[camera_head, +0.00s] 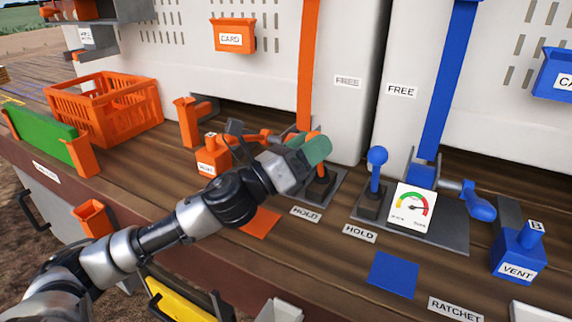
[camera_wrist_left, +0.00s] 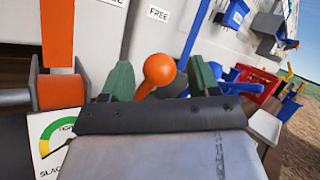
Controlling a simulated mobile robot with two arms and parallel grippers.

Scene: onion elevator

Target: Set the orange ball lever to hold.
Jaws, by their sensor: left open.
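My left gripper (camera_head: 308,150) reaches in from the left over the deck, with green fingertips around the top of the orange ball lever. In the left wrist view the orange ball (camera_wrist_left: 159,69) sits between the two green fingers of my left gripper (camera_wrist_left: 163,80), with gaps beside it. The jaws are open. In the head view the gripper mostly hides the ball, and the lever's dark base (camera_head: 321,187) shows below. A HOLD label (camera_head: 305,214) lies in front of the base. A FREE label (camera_head: 347,82) is on the panel behind. My right gripper is out of view.
A blue ball lever (camera_head: 377,157) stands to the right, near a dial gauge (camera_head: 413,207) and a blue crank handle (camera_head: 481,205). An orange strap (camera_head: 308,60) rises behind my gripper. An orange crate (camera_head: 105,107) is at the left.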

